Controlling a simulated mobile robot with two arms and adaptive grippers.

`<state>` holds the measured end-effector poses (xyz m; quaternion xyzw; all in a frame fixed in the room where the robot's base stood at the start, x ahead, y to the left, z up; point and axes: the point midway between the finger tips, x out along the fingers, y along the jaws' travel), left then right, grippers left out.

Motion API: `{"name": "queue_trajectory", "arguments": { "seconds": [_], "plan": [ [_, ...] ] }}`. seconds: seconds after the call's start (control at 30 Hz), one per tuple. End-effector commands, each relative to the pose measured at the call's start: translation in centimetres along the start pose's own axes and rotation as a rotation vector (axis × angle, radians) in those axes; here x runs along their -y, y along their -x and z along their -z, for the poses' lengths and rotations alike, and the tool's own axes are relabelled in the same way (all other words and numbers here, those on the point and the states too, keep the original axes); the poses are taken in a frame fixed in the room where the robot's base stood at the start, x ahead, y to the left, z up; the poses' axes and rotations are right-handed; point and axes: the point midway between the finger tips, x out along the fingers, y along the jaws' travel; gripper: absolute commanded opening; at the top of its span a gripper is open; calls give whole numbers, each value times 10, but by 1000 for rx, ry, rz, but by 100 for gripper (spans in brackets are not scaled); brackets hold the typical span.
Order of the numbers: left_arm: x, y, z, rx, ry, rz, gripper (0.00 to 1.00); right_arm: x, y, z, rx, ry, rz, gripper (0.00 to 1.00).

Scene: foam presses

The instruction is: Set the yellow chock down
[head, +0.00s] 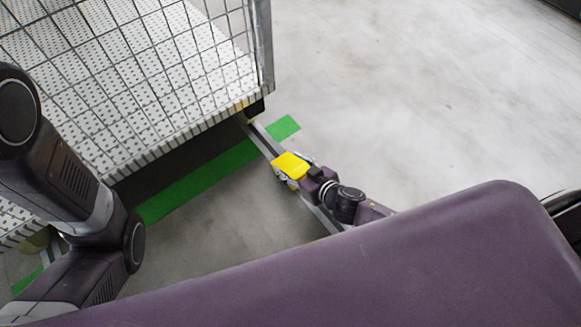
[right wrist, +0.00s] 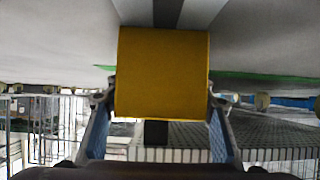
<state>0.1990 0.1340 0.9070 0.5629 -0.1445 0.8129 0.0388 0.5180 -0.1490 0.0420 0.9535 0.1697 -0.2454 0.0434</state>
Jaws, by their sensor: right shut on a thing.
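The yellow chock (head: 291,165) is between the fingers of my right gripper (head: 296,172), near the middle of the head view. In the right wrist view the chock (right wrist: 163,72) fills the gap between the two fingers (right wrist: 160,100), which press on its sides. In the head view the chock overlaps a grey strip on the floor. I cannot tell whether it touches the floor or hangs just above it. My left gripper is out of the picture; only part of my left arm shows.
A wire mesh cage cart (head: 180,75) with a dotted white deck stands at the left, its near corner caster (head: 256,108) close to the chock. Green floor tape (head: 200,182) and the grey floor strip (head: 262,138) run beside it. The floor (head: 420,100) at right is clear.

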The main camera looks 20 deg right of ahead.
Motion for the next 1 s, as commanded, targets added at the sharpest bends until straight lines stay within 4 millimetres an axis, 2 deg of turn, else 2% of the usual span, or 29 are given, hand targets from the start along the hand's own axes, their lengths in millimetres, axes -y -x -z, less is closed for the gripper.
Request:
{"name": "queue_trajectory", "arguments": {
  "seconds": [0.3, 0.33, 0.5, 0.83, 1.0],
  "plan": [
    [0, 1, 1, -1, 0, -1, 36, 0, -1, 0, -3, -1, 0, 16],
    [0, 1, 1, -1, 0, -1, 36, 0, -1, -2, -1, -1, 0, 51],
    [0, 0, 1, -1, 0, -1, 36, 0, -1, -1, -1, 0, 0, 68],
    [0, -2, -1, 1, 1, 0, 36, 0, 1, 3, -2, 1, 1, 68],
    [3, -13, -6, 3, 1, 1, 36, 1, 22, 4, 1, -3, 1, 68]
  ]
}}
